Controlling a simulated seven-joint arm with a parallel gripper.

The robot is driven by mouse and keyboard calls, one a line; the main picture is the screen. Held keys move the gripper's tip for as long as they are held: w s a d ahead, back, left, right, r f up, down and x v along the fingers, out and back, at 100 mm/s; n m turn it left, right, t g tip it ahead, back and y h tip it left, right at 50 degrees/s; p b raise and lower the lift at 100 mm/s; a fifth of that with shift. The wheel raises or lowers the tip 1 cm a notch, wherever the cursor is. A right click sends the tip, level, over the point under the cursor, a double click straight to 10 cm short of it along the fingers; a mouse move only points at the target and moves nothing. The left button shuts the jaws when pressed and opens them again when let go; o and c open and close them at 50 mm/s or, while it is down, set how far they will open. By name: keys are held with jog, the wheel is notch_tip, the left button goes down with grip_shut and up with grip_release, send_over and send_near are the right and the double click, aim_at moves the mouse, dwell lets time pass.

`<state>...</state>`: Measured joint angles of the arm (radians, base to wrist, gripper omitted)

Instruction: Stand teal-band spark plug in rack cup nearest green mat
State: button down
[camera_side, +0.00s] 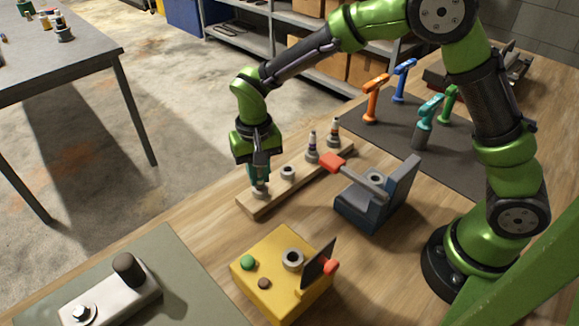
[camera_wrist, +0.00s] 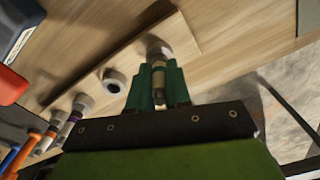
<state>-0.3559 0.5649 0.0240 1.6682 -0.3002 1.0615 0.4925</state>
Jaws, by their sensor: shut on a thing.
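My gripper (camera_side: 259,174) is over the near-left end of the wooden rack (camera_side: 247,209), pointing down. Its green fingers (camera_wrist: 158,88) are shut on a pale spark plug (camera_wrist: 159,73). The plug's lower end meets the rack's end cup (camera_side: 260,192), the one nearest the green mat (camera_side: 185,268). The plug looks upright; how deep it sits is hard to tell. The fingers hide most of it and I cannot make out its band colour. The neighbouring cup (camera_side: 288,172) is empty; it also shows in the wrist view (camera_wrist: 115,82).
Purple-banded (camera_side: 312,146) and orange-banded (camera_side: 333,133) plugs stand farther along the rack. A blue-grey fixture (camera_side: 367,209) with a red-tipped lever is right of it. A yellow block (camera_side: 268,285) stands in front. A white device (camera_side: 110,295) sits on the mat. Several coloured tools stand behind.

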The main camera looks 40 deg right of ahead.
jog(key=c, duration=1)
grip_release()
notch_tip(320, 180, up, 17)
jog(key=s+d+t, duration=0.2)
jog(key=s+d, duration=0.2)
jog(key=s, duration=0.2)
jog(key=s+d+t+y, duration=0.1)
jog(key=s+d+t, duration=0.1)
jog(key=s+d, duration=0.2)
jog(key=s+d+r+t+y, duration=0.1)
jog(key=s+d+t, duration=0.2)
jog(key=s+d, duration=0.2)
jog(key=shift+s+d+n, duration=0.1)
jog(key=shift+s+n, duration=0.2)
jog(key=shift+s, duration=1.4)
